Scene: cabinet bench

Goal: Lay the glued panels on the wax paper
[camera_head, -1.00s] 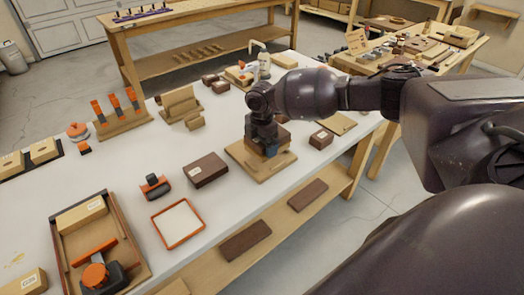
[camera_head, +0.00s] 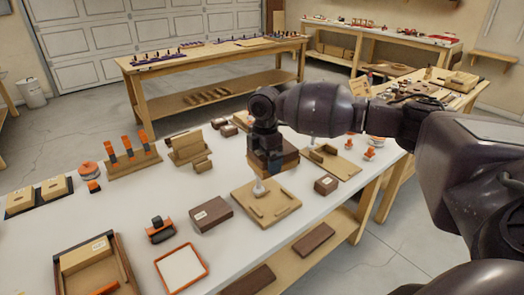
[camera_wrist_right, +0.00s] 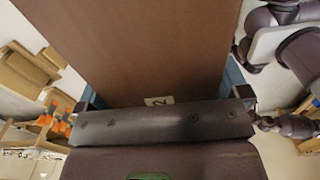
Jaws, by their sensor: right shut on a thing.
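My right gripper (camera_head: 268,158) is shut on a brown panel block (camera_head: 287,157) and holds it above a light wooden board (camera_head: 283,214). In the right wrist view the brown panel (camera_wrist_right: 150,45) fills the space between the blue-tipped fingers, with a small pale label marked 2 near the palm. A small white knob-like thing (camera_head: 258,187) stands on the board below the gripper. A white sheet in an orange-rimmed frame (camera_head: 181,269) lies at the front of the bench; I cannot tell whether it is the wax paper. My left gripper is not in view.
A labelled dark brown block (camera_head: 211,214) and an orange-black tool (camera_head: 159,230) lie left of the board. A small brown block (camera_head: 326,185) sits to its right. A wooden tray (camera_head: 122,262) is front left. A second board (camera_head: 344,169) lies behind right.

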